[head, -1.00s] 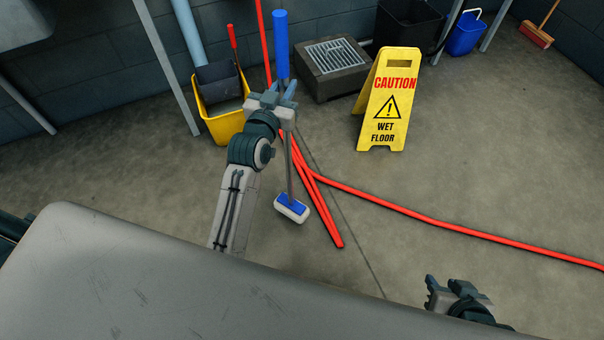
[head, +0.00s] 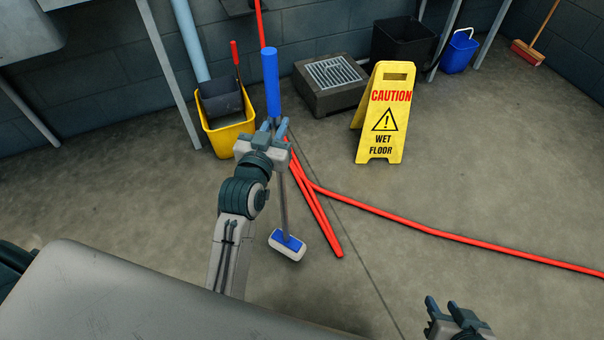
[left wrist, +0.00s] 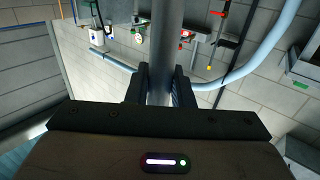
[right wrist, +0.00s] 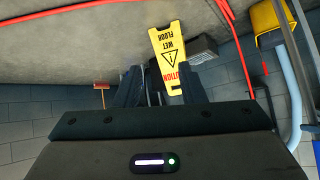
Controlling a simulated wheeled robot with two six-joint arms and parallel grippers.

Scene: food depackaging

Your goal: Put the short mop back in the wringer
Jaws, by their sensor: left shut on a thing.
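The short mop has a blue grip (head: 271,80), a grey shaft and a blue-and-white head (head: 288,244). My left gripper (head: 275,128) is shut on the shaft, just below the grip. The mop hangs nearly upright, head down; I cannot tell whether the head touches the floor. The left wrist view shows the grey shaft (left wrist: 165,45) between the fingers. The dark wringer (head: 221,103) sits in the yellow bucket (head: 228,140), behind and left of the mop. My right gripper (head: 442,306) is open and empty at the lower right, far from the mop.
A red hose (head: 430,227) runs over the floor behind the mop head and rightward. A yellow caution sign (head: 385,115) stands right of the mop. A floor drain box (head: 333,88), black bin (head: 402,42) and blue bucket (head: 459,52) stand behind. The right floor is mostly clear.

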